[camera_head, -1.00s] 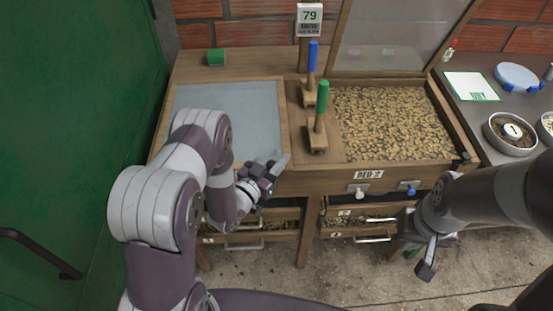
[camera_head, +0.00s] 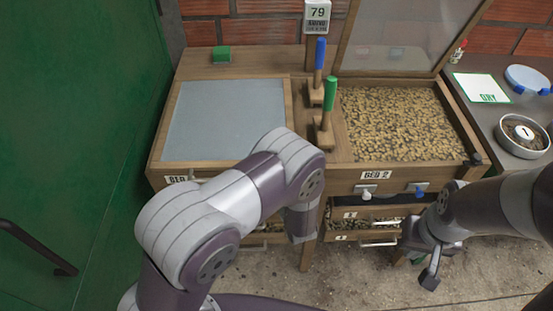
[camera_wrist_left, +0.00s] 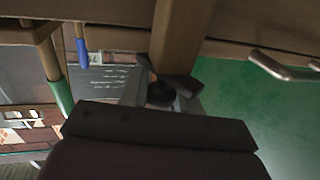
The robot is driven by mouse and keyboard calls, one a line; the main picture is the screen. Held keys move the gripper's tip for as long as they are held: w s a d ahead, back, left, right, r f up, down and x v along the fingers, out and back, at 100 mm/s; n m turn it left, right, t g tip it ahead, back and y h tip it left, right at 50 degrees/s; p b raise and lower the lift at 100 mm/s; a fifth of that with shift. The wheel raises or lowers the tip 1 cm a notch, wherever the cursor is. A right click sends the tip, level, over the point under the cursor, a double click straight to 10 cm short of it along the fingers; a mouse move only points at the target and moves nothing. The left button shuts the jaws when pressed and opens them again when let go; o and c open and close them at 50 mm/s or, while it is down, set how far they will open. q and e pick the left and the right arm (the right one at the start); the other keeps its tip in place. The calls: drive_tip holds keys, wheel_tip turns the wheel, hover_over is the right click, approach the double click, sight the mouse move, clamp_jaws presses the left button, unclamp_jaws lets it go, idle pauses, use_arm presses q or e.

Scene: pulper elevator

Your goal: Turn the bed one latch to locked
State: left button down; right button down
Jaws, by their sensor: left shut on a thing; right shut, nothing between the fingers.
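The bed one front carries a partly covered label (camera_head: 179,179) below its grey lid (camera_head: 222,118). My left forearm hides the rest of that front, so the bed one latch does not show in the head view. My left gripper is also hidden there. In the left wrist view my left gripper (camera_wrist_left: 168,88) is shut near a wooden post (camera_wrist_left: 182,38), with a dark rounded thing (camera_wrist_left: 160,94) between its fingers. I cannot tell whether that thing is the latch. My right gripper (camera_head: 430,272) is shut and empty, low at the right.
Bed two (camera_head: 402,122) stands open with beans in it. Its front has a white knob (camera_head: 366,195) and a blue knob (camera_head: 420,191). Blue-handled (camera_head: 319,62) and green-handled (camera_head: 328,103) tools stand between the beds. A drawer handle (camera_wrist_left: 282,66) is close to the left gripper.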

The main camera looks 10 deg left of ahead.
use_arm(q)
drive_tip(key=n+g+y+b, duration=0.1)
drive_tip(key=n+g+y, duration=0.1)
drive_tip(key=n+g+y+b, duration=0.1)
drive_tip(key=n+g+y, duration=0.1)
drive_tip(key=g+y, duration=0.1)
drive_tip(key=shift+s+a+f+n+y, duration=0.15)
drive_tip(key=shift+s+a+n+y, duration=0.05)
drive_tip(key=shift+n+y, duration=0.1)
drive_tip(key=shift+s+a+n+g+y+b, duration=0.1)
drive_tip(key=shift+n+g+y+b, duration=0.55)
drive_tip(key=shift+g, duration=0.25)
drive_tip(key=shift+r, duration=0.2)
drive_tip(key=c, duration=0.9)
unclamp_jaws()
drive_tip(key=shift+f, duration=0.1)
